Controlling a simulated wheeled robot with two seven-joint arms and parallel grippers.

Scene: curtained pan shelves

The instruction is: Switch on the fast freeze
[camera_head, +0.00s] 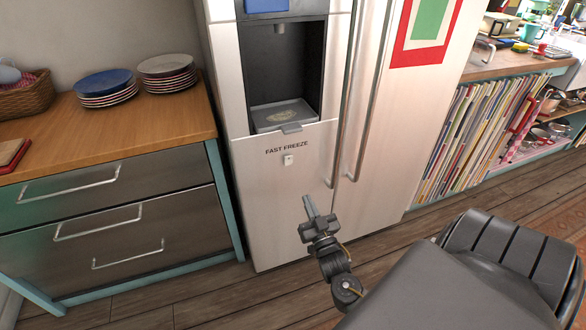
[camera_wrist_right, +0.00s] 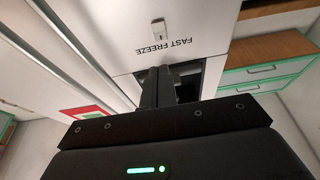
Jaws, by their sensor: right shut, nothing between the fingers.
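The fast freeze switch (camera_head: 288,160) is a small white switch on the fridge's left door, just under the printed words FAST FREEZE. It also shows in the right wrist view (camera_wrist_right: 158,27), at the top, with the lettering upside down. My right gripper (camera_head: 308,198) is in front of the fridge door, below and slightly right of the switch in the head view. Its fingers are together and empty, apart from the switch. In the right wrist view the dark fingers (camera_wrist_right: 158,85) point toward the door. My left gripper is not in view.
The fridge (camera_head: 290,220) has a dispenser recess (camera_head: 285,75) above the switch and two long vertical handles (camera_head: 350,110) to its right. A wooden counter with drawers (camera_head: 120,190) and stacked plates (camera_head: 105,88) stands at left.

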